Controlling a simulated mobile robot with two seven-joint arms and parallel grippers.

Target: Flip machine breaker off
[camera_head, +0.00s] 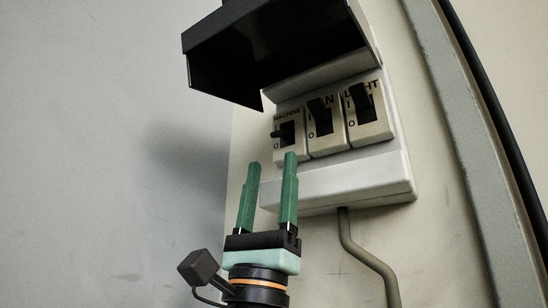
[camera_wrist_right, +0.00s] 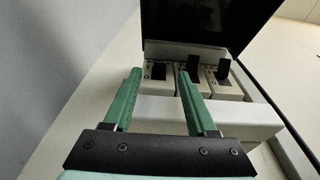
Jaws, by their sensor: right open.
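The machine breaker (camera_head: 289,134) is the leftmost of three switches on a white breaker box (camera_head: 350,183). Its black lever sits lower in its slot than the levers of the other two, which point up. In the right wrist view the machine breaker (camera_wrist_right: 158,72) shows a dark slot with no lever standing up. My right gripper (camera_head: 271,163) is open and empty, its green fingers pointing up just below and left of the machine breaker. The fingers (camera_wrist_right: 159,73) look apart from the switch, though the exact gap is hard to tell. My left gripper is not in view.
The fan breaker (camera_head: 321,119) and light breaker (camera_head: 365,112) stand close to the right. A black cover (camera_head: 270,45) is raised above the switches and overhangs them. A grey cable (camera_head: 350,245) runs down from the box. Free room lies left of the box.

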